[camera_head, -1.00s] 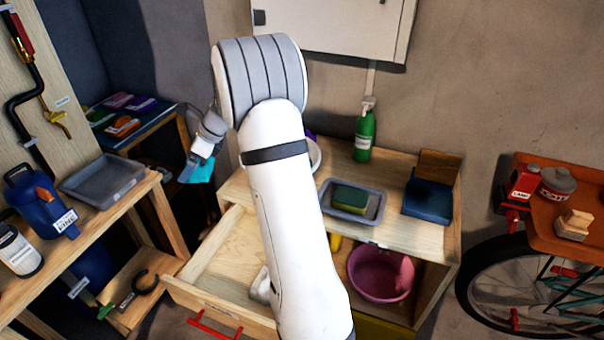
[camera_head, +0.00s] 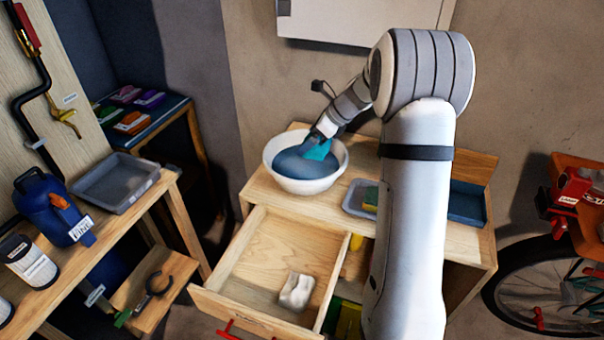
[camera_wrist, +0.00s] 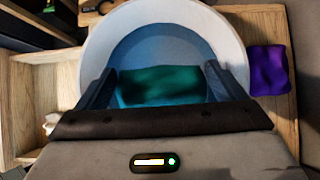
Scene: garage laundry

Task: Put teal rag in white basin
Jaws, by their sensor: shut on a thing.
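The white basin (camera_head: 333,181) stands on the left part of the wooden cabinet top, with blue inside it that looks like water. My gripper (camera_head: 317,150) is over the basin, shut on the teal rag (camera_head: 319,150). In the wrist view the rag (camera_wrist: 160,85) sits between the two fingers, in front of the basin's blue inside, and the basin's rim (camera_wrist: 100,35) curves around behind it. I cannot tell whether the rag touches the water.
An open drawer (camera_head: 262,250) below the basin holds a white crumpled thing (camera_head: 297,291). A purple cloth (camera_wrist: 268,69) lies beside the basin. A grey tray (camera_head: 355,198) and a blue box (camera_head: 466,206) are further right. A shelf with a blue jug (camera_head: 50,207) is at left.

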